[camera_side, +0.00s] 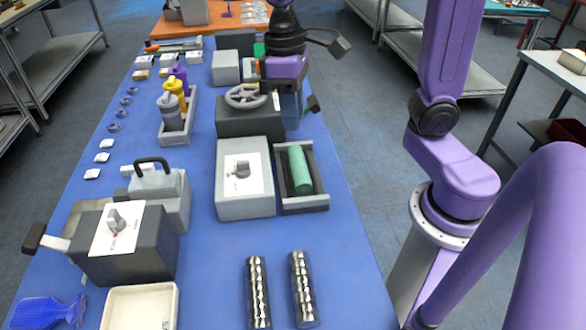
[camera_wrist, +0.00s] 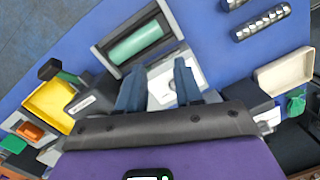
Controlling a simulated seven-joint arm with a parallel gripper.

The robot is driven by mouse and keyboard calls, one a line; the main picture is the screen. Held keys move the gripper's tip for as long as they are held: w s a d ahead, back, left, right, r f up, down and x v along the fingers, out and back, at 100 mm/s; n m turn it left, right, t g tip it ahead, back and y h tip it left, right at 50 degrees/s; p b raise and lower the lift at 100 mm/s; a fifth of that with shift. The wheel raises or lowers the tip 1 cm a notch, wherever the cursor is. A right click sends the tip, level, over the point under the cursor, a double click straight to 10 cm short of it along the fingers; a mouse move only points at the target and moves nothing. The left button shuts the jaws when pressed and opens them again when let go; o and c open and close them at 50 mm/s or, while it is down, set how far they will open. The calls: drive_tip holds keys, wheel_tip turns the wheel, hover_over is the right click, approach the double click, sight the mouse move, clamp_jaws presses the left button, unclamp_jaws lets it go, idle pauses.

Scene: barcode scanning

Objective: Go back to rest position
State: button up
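My gripper (camera_wrist: 160,65) shows in the wrist view with its two blue fingers apart and nothing between them. In the side view, my gripper is at the far right part of the blue table, near the grey box with a handwheel (camera_side: 246,96), and its fingertips are hard to make out. A green cylinder (camera_side: 300,170) lies in an open dark tray beside a light grey box with a dial (camera_side: 243,190). The cylinder also shows in the wrist view (camera_wrist: 137,43), ahead of the fingers.
The blue table (camera_side: 215,265) also carries a dark box with a dial and lever (camera_side: 130,262), a white tray (camera_side: 140,308), two ribbed metallic cylinders (camera_side: 257,290), and bottles in a grey holder (camera_side: 191,129). In the wrist view, a yellow bin (camera_wrist: 50,103) is at lower left.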

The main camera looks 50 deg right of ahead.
drive_tip(key=s+d+f+n, duration=0.2)
drive_tip(key=s+f+n, duration=0.1)
drive_tip(key=s, duration=0.4)
drive_tip(key=s+d+f+n+t, duration=0.1)
drive_tip(key=s+d+f+n, duration=0.1)
drive_tip(key=s, duration=0.5)
drive_tip(key=shift+s+f+n+t, duration=0.35)
drive_tip(key=shift+f+n, duration=0.2)
drive_tip(key=shift+n, duration=0.85)
